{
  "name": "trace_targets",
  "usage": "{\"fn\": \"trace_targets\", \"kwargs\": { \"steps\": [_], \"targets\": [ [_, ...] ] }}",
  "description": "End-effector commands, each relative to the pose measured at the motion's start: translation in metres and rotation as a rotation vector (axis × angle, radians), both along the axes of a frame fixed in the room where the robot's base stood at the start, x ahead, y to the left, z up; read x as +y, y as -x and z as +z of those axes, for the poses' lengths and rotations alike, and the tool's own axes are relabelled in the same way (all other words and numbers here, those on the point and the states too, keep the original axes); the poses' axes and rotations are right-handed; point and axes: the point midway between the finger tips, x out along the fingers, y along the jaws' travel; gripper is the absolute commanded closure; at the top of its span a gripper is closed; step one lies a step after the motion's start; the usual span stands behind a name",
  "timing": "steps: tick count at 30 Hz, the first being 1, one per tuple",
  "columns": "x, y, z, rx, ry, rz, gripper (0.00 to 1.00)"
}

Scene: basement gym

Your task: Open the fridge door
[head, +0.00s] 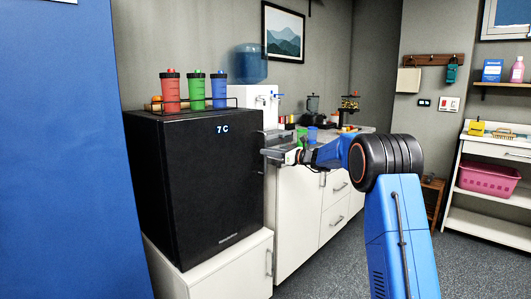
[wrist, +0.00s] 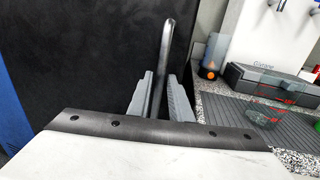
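The fridge (head: 205,185) is a black box with a "7 C" display, standing on a white cabinet at the left of the head view. Its door looks shut. Its dark front fills the left of the wrist view (wrist: 80,60). A slim, upright metal handle (wrist: 165,45) stands out from it there. My gripper (head: 270,145) is at the right edge of the fridge front. In the wrist view, its two grey fingers (wrist: 160,88) stand either side of the handle, with a narrow gap showing on the right. The handle's lower end is hidden behind my gripper.
Red, green and blue bottles (head: 195,90) stand in a rack on the fridge. A counter (head: 350,133) with a water dispenser (head: 258,98) and small items lies to the right. A blue wall panel (head: 65,150) is at the left. Carpet (head: 335,270) is clear in front.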

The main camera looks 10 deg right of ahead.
Motion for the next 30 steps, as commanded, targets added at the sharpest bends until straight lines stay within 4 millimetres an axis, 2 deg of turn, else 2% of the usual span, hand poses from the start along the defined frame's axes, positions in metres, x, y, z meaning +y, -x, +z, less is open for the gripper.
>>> {"fn": "trace_targets", "kwargs": {
  "steps": [6, 15, 16, 18, 30],
  "targets": [
    [0.0123, -0.0106, 0.0004, 0.000, 0.000, 0.001, 0.81],
    [0.0134, -0.0121, 0.0004, 0.000, 0.000, 0.000, 0.81],
    [0.0134, -0.0121, 0.0003, 0.000, 0.000, 0.000, 0.84],
    [0.0133, -0.0120, 0.0003, 0.000, 0.000, 0.000, 1.00],
    [0.0107, -0.0062, 0.0001, 0.001, 0.001, -0.012, 1.00]
  ]
}}
